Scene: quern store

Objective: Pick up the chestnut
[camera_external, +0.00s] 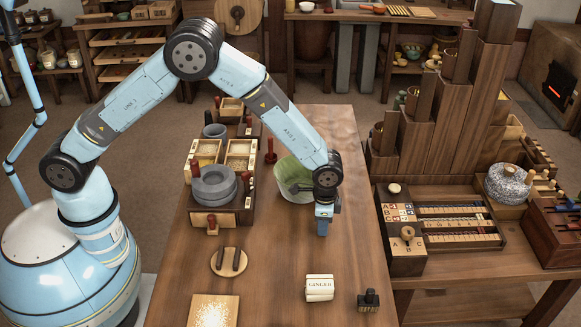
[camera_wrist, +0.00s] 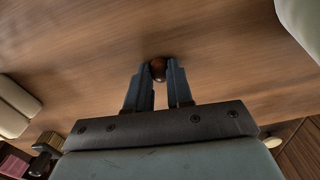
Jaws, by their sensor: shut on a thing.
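The chestnut (camera_wrist: 158,70) is a small, round, dark brown thing between the fingertips in the wrist view. My gripper (camera_wrist: 158,76) is shut on it, with one dark finger on each side. In the external view my gripper (camera_external: 322,228) points down over the wooden table, close to its top, right of the middle. The chestnut cannot be made out there, hidden by the fingers. I cannot tell whether it touches the table.
A pale green bowl (camera_external: 297,182) stands just behind and left of my gripper. A white ginger box (camera_external: 319,288) and a dark brush-like block (camera_external: 368,300) are in front. A quern (camera_external: 214,187) stands to the left.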

